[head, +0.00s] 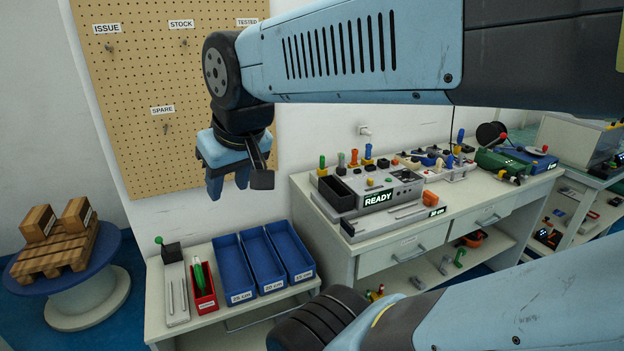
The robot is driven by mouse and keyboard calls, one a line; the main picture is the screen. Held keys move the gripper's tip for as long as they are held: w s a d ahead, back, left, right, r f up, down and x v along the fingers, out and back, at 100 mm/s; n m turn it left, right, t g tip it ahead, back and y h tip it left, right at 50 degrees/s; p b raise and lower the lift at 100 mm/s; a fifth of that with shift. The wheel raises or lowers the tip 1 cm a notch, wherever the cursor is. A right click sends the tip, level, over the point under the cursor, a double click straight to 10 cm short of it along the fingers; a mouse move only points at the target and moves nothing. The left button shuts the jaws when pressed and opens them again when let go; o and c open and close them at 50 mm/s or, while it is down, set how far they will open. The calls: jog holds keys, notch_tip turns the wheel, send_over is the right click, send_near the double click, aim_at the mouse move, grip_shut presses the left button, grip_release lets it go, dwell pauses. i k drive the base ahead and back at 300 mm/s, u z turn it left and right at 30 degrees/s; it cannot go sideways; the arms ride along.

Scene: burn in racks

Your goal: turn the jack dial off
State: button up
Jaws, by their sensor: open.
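I cannot pick out a dial marked as the jack dial in the head view. A grey bench unit (385,188) with a lit "READY" display (378,200) stands on the white workbench, with small knobs and buttons on its top too small to tell apart. My gripper (229,188) hangs fingers down in front of the pegboard's lower right, left of the bench unit and above the low table. Its two fingers are apart with nothing between them.
Blue bins (268,258) and a red bin (203,290) sit on the low white table. A pegboard (150,70) hangs behind. Coloured-handled tools and a green device (500,163) crowd the workbench. Boxes on a pallet (55,250) stand at left.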

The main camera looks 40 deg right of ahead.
aim_at(406, 173)
jog(key=u, duration=1.6)
jog(key=i, duration=0.1)
jog(key=z, duration=3.05)
jog(key=k, duration=0.8)
jog(key=z, duration=0.2)
jog(key=i, duration=0.8)
jog(key=z, duration=0.2)
